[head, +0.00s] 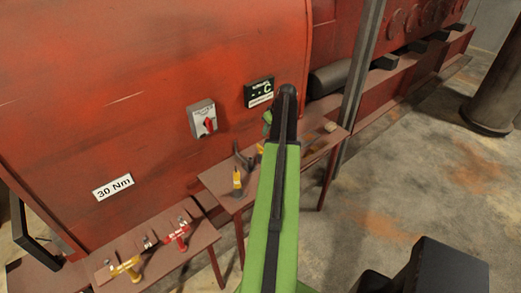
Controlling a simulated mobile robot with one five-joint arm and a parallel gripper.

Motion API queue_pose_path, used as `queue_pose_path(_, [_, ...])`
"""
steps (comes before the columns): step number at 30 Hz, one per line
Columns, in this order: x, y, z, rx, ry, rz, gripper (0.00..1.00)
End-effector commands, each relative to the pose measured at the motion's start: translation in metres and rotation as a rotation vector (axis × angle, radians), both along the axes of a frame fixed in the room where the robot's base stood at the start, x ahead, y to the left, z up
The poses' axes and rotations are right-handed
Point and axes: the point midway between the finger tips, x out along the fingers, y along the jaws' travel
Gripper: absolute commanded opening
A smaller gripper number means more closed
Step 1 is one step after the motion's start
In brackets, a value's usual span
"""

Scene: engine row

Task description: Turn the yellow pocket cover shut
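I cannot make out a pocket cover for certain. A small yellow patch (261,149) shows on the middle shelf beside my arm, which partly hides it. An upright yellow piece (237,182) stands at the left of the same shelf. A dark forked shape (244,158) between them looks like my gripper, but it is small and partly behind my green and black arm. I cannot tell whether its fingers are open or shut, or whether it touches either yellow piece.
The red engine wall (190,65) carries a grey switch box (202,118), a black display (259,92) and a "30 Nm" label (113,187). A lower shelf (205,235) holds yellow-handled (126,268) and red-handled (177,235) fittings.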

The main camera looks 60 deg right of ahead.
Motion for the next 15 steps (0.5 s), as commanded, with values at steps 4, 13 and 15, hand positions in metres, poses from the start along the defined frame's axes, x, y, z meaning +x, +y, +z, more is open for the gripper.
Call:
queue_pose_path(4, [0.012,-0.005,-0.04,0.0,0.001,0.0,0.3])
queue_pose_path(13, [0.036,-0.013,-0.102,0.0,0.001,0.0,0.3])
queue_pose_path(15, [0.041,-0.015,-0.116,0.001,0.001,-0.001,0.3])
